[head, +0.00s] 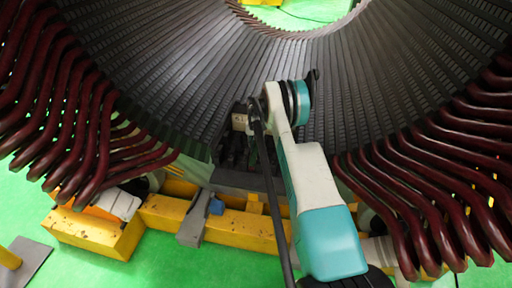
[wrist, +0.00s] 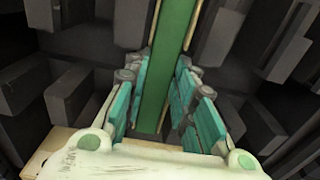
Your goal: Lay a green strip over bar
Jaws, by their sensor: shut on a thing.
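In the wrist view a long green strip (wrist: 168,60) runs from the top of the picture down between the teal fingers of my gripper (wrist: 162,98). The fingers are shut on the strip, one on each side of it. Thin tan edges show along both sides of the strip; I cannot tell whether they belong to the bar under it. In the head view my arm reaches into the lower part of the stator core (head: 180,70), and my gripper and the strip are mostly hidden there.
Dark red bent bars (head: 75,120) crowd the left side of the stator, and more red bars (head: 430,190) stand at the right. A yellow support beam (head: 95,232) lies below on the green floor (head: 150,268). Dark slot teeth (wrist: 270,130) stand close around the fingers.

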